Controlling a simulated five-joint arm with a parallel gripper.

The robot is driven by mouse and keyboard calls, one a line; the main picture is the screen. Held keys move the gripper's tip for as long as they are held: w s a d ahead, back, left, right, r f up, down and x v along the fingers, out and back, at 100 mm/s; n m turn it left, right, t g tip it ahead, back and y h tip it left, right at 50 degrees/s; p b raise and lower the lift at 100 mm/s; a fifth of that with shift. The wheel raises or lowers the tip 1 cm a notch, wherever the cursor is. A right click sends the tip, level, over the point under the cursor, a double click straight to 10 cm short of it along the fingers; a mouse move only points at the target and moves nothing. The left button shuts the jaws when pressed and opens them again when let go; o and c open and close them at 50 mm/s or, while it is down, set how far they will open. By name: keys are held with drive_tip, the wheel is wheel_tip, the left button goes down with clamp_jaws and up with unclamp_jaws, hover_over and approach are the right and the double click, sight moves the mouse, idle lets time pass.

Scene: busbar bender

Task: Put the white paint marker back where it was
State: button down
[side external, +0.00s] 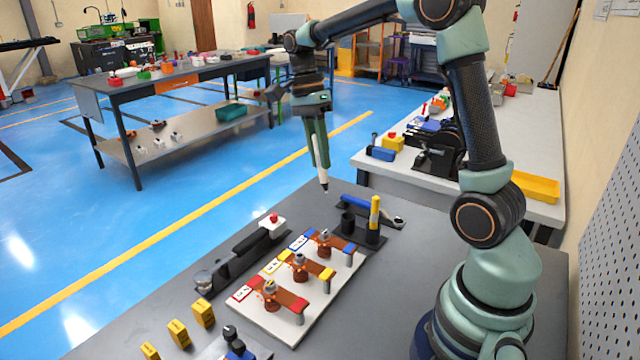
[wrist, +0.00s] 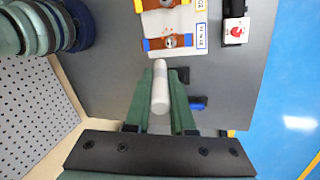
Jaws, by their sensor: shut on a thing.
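My gripper (side external: 317,150) is shut on the white paint marker (side external: 323,175), above the far edge of the grey bench. The marker hangs nearly upright with its dark tip down, clear of the bench top. In the wrist view the white marker (wrist: 160,88) lies between the two green fingers of my gripper (wrist: 161,108). On the bench, below and to the right of the marker, is a black holder (side external: 366,238). A yellow marker (side external: 374,214) stands upright in it, beside a dark cup (side external: 348,221) whose inside I cannot make out.
A blue-handled tool (side external: 365,204) lies behind the holder. A white board (side external: 290,325) carries copper busbars with red, yellow and blue ends. A box with a red button (side external: 272,224) and several yellow blocks (side external: 178,333) are to the left. The air around the marker is clear.

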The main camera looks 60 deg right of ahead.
drive_tip(key=shift+t, duration=0.3)
drive_tip(key=v, duration=0.2)
drive_tip(key=s+v, duration=0.1)
drive_tip(key=v, duration=0.5)
drive_tip(key=shift+s+a+r, duration=0.3)
drive_tip(key=shift+r, duration=0.15)
drive_tip(key=shift+s+d+r+n, duration=0.1)
drive_tip(key=shift+d+r+n, duration=0.1)
drive_tip(key=shift+d+n, duration=0.1)
drive_tip(key=s+d+n+t, duration=0.2)
drive_tip(key=d+n, duration=0.7)
drive_tip(key=n, duration=0.5)
drive_tip(key=shift+n+h, duration=0.3)
drive_tip(key=shift+h, duration=0.1)
drive_tip(key=shift+w+d+f, duration=0.1)
drive_tip(key=shift+d+f, duration=0.05)
drive_tip(key=shift+f, duration=12.45)
drive_tip(key=shift+f, duration=0.1)
drive_tip(key=c, duration=0.8)
unclamp_jaws()
drive_tip(key=shift+o, duration=0.2)
